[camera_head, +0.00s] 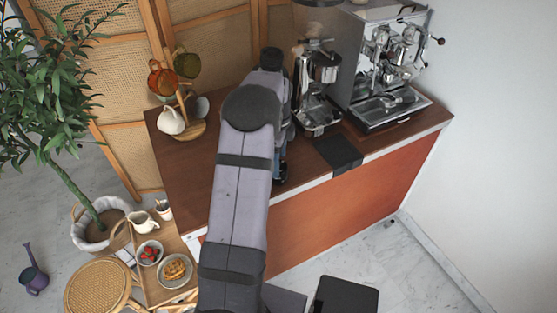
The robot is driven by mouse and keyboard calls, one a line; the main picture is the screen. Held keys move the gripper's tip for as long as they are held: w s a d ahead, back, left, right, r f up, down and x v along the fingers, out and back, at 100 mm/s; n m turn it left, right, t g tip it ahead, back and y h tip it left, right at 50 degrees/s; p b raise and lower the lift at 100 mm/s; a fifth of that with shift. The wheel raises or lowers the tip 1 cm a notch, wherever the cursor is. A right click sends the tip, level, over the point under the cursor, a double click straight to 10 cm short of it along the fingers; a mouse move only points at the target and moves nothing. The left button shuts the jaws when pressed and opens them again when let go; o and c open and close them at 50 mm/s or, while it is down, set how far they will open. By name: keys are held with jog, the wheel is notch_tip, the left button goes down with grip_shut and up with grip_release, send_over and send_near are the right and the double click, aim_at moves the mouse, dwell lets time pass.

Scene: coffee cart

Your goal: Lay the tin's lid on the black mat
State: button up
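The black mat (338,153) lies flat and bare on the brown counter top, near its front edge and in front of the coffee grinder. My arm crosses the middle of the view and covers part of the counter. Dark parts at the end of my arm, perhaps my gripper (283,172), show just right of the arm, left of the mat. The fingers cannot be made out. I see neither the tin nor its lid; the arm may hide them.
The coffee grinder (318,95) and espresso machine (385,70) stand behind the mat. A wooden mug tree (192,130) with mugs stands on the left of the counter (180,165). A small lower table (157,290) holds bowls and a white pitcher (143,222).

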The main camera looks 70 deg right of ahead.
jog(key=shift+d+r+b, duration=0.15)
jog(key=shift+r+b, duration=1.4)
jog(key=shift+r, duration=2.05)
jog(key=shift+w, duration=0.45)
jog(key=w+a+n, duration=0.8)
jog(key=w+a, duration=0.2)
jog(key=w, duration=0.3)
jog(key=w+a+f+n, duration=0.1)
jog(key=w+a+n, duration=0.35)
jog(key=a, duration=0.35)
jog(key=w+a+f+n, duration=0.1)
jog(key=w+a+n, duration=0.2)
jog(key=a+n, duration=0.45)
jog(key=s+a+f+n, duration=0.2)
jog(key=a+n, duration=0.5)
jog(key=a, duration=0.5)
jog(key=s+a+f+n, duration=0.2)
jog(key=s+a+n, duration=0.3)
jog(key=a, duration=0.7)
jog(key=n, duration=0.2)
jog(key=shift+n, duration=0.4)
jog(key=shift+o, duration=0.7)
jog(key=shift+s+a+f+n, duration=0.2)
jog(key=shift+s+f+n, duration=0.05)
jog(key=shift+n, duration=0.05)
jog(key=shift+d, duration=0.1)
